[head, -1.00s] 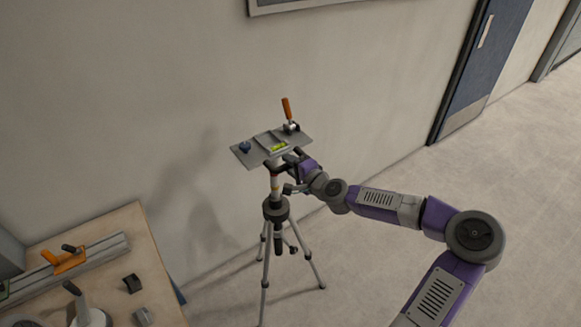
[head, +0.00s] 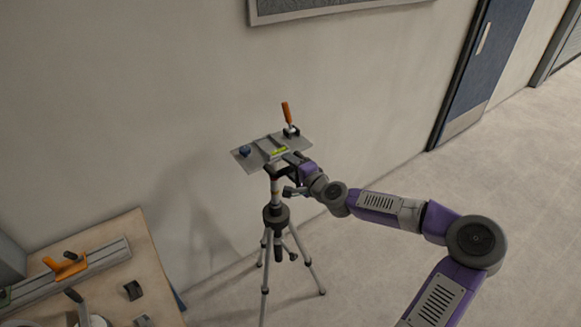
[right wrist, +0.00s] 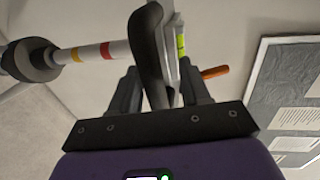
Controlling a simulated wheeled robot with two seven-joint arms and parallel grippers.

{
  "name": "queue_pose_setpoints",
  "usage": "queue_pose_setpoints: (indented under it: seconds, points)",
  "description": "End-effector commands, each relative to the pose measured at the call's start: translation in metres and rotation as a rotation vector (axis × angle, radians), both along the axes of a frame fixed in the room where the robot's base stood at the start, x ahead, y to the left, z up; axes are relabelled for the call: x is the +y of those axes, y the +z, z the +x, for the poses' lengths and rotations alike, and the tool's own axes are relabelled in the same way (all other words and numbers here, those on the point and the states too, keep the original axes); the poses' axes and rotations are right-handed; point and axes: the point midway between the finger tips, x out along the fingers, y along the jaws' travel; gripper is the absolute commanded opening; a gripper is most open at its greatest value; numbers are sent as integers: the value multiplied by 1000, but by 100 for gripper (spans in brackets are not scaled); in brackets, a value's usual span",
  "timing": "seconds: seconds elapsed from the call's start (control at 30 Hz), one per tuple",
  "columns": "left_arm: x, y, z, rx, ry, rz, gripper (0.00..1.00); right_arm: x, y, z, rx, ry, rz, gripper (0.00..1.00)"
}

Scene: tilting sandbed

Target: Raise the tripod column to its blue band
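The tripod (head: 266,262) stands upright on the floor near the wall. Its pale column (head: 275,190) rises from a dark collar (head: 276,215). A tilted grey plate (head: 255,158) sits on top, with a yellow-green level (head: 279,150). My right gripper (head: 292,168) is at the head under the plate. In the wrist view its fingers (right wrist: 160,90) lie on either side of a black handle (right wrist: 148,45); whether they clamp it is unclear. My left gripper is out of view.
The plate also carries a blue knob (head: 245,151) and an orange-handled clamp (head: 287,113). A wooden table (head: 150,262) with tools stands at lower left. A wall is close behind the tripod. The floor to the right is open, with a blue door (head: 490,70) beyond.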

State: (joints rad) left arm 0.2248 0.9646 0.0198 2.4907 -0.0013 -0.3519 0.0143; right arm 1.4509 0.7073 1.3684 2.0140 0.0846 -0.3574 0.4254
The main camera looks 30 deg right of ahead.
Motion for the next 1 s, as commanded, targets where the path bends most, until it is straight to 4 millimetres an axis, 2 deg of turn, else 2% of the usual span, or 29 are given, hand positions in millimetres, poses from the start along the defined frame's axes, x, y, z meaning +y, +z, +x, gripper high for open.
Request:
queue_pose_setpoints:
  seconds: [0.27, 0.7, 1.0]
  points:
    - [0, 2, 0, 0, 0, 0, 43, -2, 1, -13, 4, -1, 3, 46]
    - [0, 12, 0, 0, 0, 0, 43, -6, 13, -65, 1, -1, 2, 46]
    - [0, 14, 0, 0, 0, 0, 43, -6, 15, -74, 0, 0, 1, 46]
